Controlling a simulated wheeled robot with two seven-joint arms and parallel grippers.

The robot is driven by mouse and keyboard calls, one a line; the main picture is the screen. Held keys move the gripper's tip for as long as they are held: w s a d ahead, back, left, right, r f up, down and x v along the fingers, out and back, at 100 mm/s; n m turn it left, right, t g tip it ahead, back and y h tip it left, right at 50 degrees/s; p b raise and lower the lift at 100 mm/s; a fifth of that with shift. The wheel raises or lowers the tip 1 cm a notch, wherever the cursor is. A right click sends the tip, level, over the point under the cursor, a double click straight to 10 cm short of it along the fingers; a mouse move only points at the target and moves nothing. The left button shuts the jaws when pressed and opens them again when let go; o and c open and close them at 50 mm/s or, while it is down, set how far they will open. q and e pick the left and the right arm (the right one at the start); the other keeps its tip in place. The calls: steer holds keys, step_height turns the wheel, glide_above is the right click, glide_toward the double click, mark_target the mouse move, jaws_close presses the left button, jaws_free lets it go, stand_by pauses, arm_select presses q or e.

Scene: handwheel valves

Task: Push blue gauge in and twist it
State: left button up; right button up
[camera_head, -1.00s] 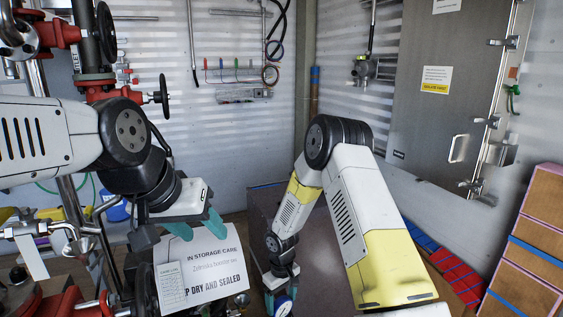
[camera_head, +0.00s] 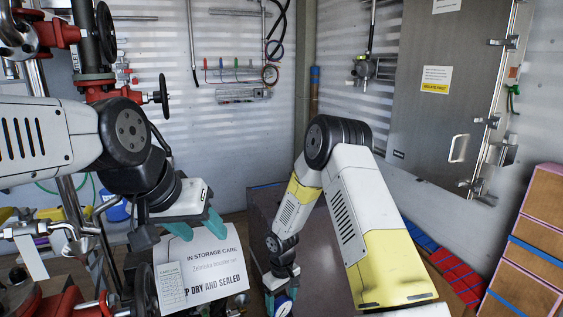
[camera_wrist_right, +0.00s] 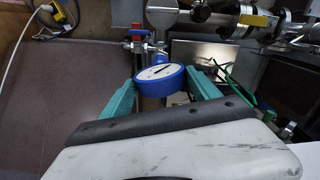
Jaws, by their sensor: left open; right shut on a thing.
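The blue gauge (camera_wrist_right: 160,76) has a blue rim and a white face with a dark needle. In the right wrist view it sits between the two teal fingers of my right gripper (camera_wrist_right: 158,88), which is shut on it. In the head view the gauge (camera_head: 284,308) shows only in part at the bottom edge, by the fingertips of my right gripper (camera_head: 283,296). My left gripper (camera_head: 197,225) is open and empty, in front of the white paper sign.
The sign (camera_head: 208,268) stands below my left gripper. Red valves and handwheels (camera_head: 145,290) are at the left.

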steer(key=shift+w, duration=0.1)
steer(key=shift+m, duration=1.2)
steer(key=o, duration=1.7)
steer(key=shift+c, duration=0.2)
steer(key=shift+r, duration=0.1)
